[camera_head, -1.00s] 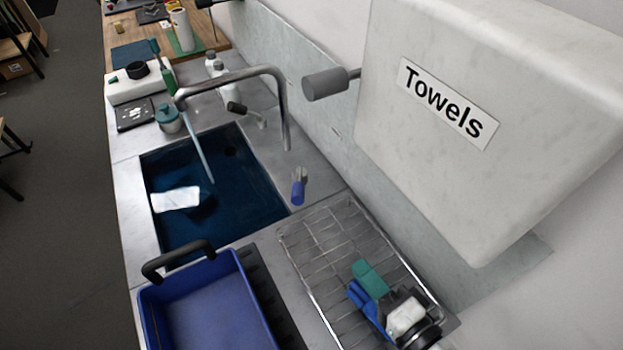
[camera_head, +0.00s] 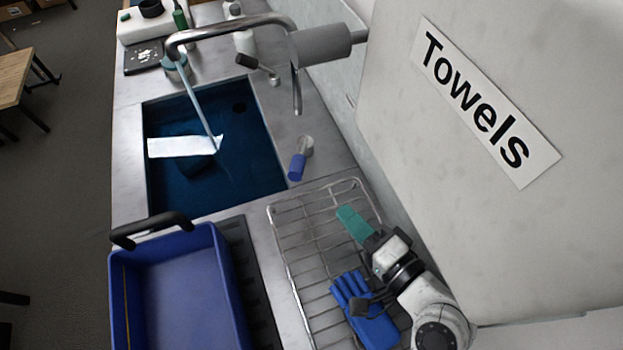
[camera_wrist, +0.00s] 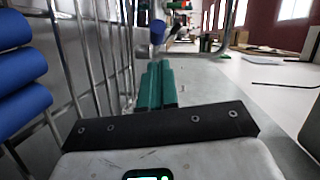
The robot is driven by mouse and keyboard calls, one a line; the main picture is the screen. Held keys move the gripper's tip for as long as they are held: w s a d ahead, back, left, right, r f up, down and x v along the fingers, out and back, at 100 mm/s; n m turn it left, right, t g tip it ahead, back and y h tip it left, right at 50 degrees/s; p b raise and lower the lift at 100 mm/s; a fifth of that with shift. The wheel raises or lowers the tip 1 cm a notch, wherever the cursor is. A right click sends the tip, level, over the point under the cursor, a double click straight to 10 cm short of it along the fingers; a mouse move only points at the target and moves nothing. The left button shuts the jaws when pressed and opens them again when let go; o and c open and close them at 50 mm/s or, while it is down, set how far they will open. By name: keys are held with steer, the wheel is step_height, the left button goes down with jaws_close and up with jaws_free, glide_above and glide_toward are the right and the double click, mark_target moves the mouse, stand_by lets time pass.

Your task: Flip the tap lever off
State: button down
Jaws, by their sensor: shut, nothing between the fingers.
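A curved metal tap (camera_head: 230,25) stands behind the sink, and a pale stream of water (camera_head: 205,118) runs from its spout. A lever with a blue end (camera_head: 298,166) is on the counter right of the sink; its blue end also shows in the wrist view (camera_wrist: 158,30). A second lever with a black end (camera_head: 250,62) is near the tap's base. My gripper (camera_head: 346,214) has green fingers pressed together, empty, above the wire rack. It is apart from the blue-ended lever, which lies ahead of the fingers (camera_wrist: 158,70) in the wrist view.
The wire rack (camera_head: 285,235) holds a blue glove (camera_head: 365,310) beside my wrist. A white towel dispenser (camera_head: 420,170) overhangs on the right. The sink (camera_head: 215,175) holds dark water and a white item (camera_head: 180,147). A blue tub (camera_head: 185,290) stands in front.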

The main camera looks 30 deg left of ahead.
steer(key=shift+a, duration=0.1)
stand_by(0.3)
steer(key=p, duration=0.3)
glide_toward(302, 170)
steer(key=x, duration=0.4)
steer(key=shift+x, duration=0.85)
steer(key=shift+f, duration=0.15)
steer(key=shift+f+b, duration=0.1)
steer(key=shift+b, duration=0.3)
